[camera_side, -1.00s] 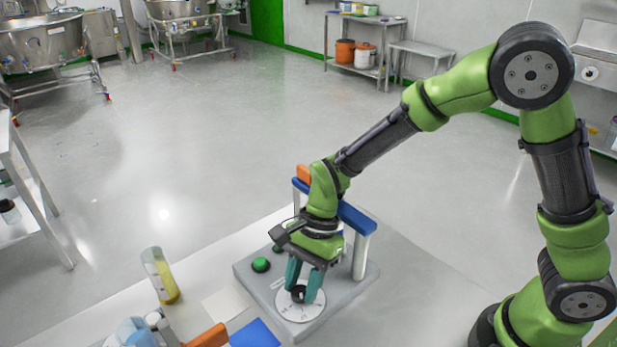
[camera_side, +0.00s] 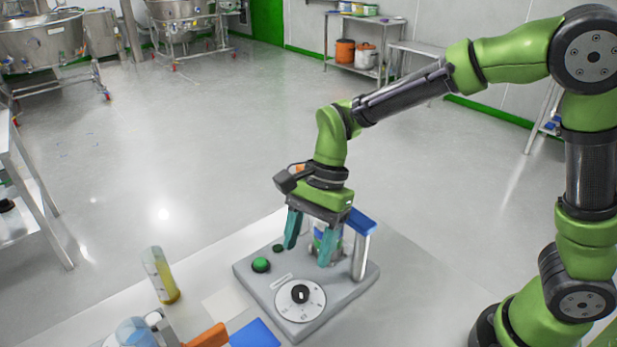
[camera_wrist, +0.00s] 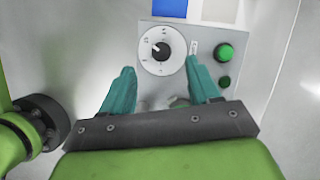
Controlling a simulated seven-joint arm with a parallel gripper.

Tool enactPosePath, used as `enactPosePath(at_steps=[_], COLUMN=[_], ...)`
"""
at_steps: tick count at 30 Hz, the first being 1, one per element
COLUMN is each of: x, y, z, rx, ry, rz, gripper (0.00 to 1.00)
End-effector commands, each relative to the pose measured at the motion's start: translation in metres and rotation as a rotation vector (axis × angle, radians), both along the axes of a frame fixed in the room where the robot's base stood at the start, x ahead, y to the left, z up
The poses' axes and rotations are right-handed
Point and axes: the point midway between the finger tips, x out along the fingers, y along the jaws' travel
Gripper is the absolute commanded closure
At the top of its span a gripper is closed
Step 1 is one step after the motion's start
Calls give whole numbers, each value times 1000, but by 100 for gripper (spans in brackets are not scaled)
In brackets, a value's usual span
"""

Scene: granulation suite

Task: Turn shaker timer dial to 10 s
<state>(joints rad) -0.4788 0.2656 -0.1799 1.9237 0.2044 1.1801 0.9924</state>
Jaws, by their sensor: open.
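The shaker (camera_side: 347,292) is a grey base with a blue-topped frame, standing on the white bench. Its timer dial (camera_side: 300,299) is a white disc with a black knob at the front; it also shows in the wrist view (camera_wrist: 161,50). The knob's pointer appears to aim toward the upper left in the wrist view, but the scale marks are too small to read. My gripper (camera_side: 308,256) is open and empty, raised above and behind the dial. Its teal fingers are apart from the knob. In the wrist view, my gripper (camera_wrist: 157,79) has the dial beyond its fingertips.
A green button (camera_side: 261,265) and a smaller dark green one (camera_side: 278,248) sit left of the dial. A cylinder with yellow contents (camera_side: 160,275) stands further left. A blue pad (camera_side: 254,334) and an orange item (camera_side: 208,337) lie in front. A clear vessel partly shows behind my fingers.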

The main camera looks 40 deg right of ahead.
Motion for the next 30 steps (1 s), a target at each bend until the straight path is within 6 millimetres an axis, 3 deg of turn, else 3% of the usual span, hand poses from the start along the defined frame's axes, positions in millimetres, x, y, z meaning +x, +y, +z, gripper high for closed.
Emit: enactPosePath(at_steps=[6, 20, 23, 30], x=[0, -1, -5, -39], y=[0, -4, -20, -86], z=[27, 35, 49, 92], rx=[0, 5, 16, -37], ry=[-2, -22, -101, -479], rz=[-1, 11, 63, 333], gripper=[39, 39, 39, 39])
